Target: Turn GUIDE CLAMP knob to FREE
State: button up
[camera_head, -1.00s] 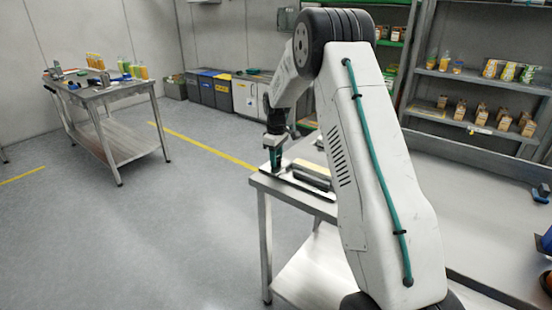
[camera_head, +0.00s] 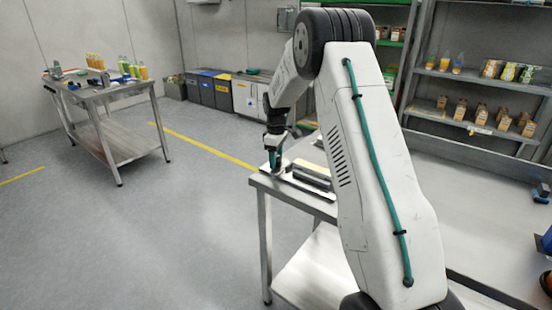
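My gripper (camera_head: 273,158) is at the left end of a steel table (camera_head: 262,183), pointing down close to the tabletop. Its teal fingers are small in the picture, and I cannot tell whether they are open or shut or touching anything. A low, dark and light long piece (camera_head: 312,177) lies on the tabletop just right of the gripper, partly hidden by my arm. I cannot make out the GUIDE CLAMP knob or its markings; the gripper and my arm cover much of that area.
A second steel table (camera_head: 105,92) with bottles (camera_head: 135,71) and small tools stands at the left. Bins (camera_head: 215,90) line the back wall. Shelves (camera_head: 480,85) with cartons and bottles stand at the right. The floor between the tables is clear.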

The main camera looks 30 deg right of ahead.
notch_tip(320, 180, up, 8)
jog(key=shift+f, duration=0.1)
dwell(0.4)
dwell(0.5)
jog(key=s+f+m, duration=0.1)
jog(key=s+a+f+m+g, duration=0.1)
jog(key=s, duration=0.1)
jog(key=s+a+r+m, duration=0.1)
jog(key=s+a+r, duration=0.3)
jog(key=s, duration=1)
jog(key=s+a+r+m+t, duration=0.1)
jog(key=s+a+r, duration=0.4)
jog(key=s+a, duration=0.5)
jog(key=s+a+r+m+t, duration=0.1)
jog(key=s+a+r+m, duration=0.2)
jog(key=s, duration=1.5)
jog(key=a+r, duration=0.2)
jog(key=a, duration=0.2)
jog(key=shift+a+r, duration=0.15)
